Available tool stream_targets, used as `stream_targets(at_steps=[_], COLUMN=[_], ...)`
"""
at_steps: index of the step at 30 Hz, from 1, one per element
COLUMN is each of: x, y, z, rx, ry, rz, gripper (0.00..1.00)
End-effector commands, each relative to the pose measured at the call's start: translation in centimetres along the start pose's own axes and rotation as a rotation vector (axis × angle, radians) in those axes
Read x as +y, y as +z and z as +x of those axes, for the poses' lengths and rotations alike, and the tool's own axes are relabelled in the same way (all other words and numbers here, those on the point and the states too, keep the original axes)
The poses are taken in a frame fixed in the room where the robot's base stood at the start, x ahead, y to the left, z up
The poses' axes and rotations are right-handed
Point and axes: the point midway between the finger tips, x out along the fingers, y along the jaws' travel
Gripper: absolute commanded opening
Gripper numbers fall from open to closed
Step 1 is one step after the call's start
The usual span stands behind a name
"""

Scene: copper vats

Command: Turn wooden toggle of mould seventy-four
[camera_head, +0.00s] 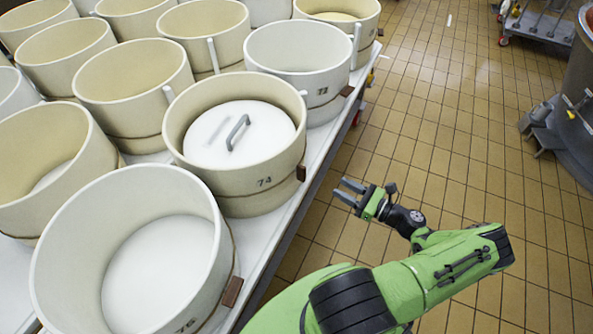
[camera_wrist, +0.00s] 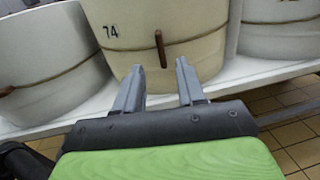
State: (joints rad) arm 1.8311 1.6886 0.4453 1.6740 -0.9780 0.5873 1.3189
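Mould 74 (camera_head: 240,180) is a cream round tub with a white handled lid inside, at the table's right edge in the head view. Its number and wall also show in the wrist view (camera_wrist: 140,50). A cord runs around it to a brown wooden toggle (camera_head: 301,173). In the wrist view the toggle (camera_wrist: 160,48) hangs nearly upright on the wall, just beyond and between my fingertips. My gripper (camera_head: 346,192) is open and empty, to the right of the toggle and apart from it; its fingers also show in the wrist view (camera_wrist: 160,82).
Mould 76 (camera_head: 60,255) stands in front and mould 72 (camera_head: 300,50) behind, each with its own toggle. More tubs fill the white table (camera_head: 285,225). The tiled floor (camera_head: 440,150) on the right is clear up to a grey vat stand (camera_head: 560,130).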

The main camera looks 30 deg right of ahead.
Motion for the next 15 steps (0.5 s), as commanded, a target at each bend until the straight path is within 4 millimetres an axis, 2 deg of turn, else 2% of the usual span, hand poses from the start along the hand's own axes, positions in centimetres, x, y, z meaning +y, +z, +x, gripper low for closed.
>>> stream_targets(at_steps=[1,9,15], x=[0.2,0.3,0.2], y=[0.0,-0.1,-0.2], z=[1.3,8.2,12.3], rx=[-0.003,0.0,0.002], ry=[0.008,0.009,0.007], rz=[0.001,0.001,0.0], gripper=[0.39,0.39,0.39])
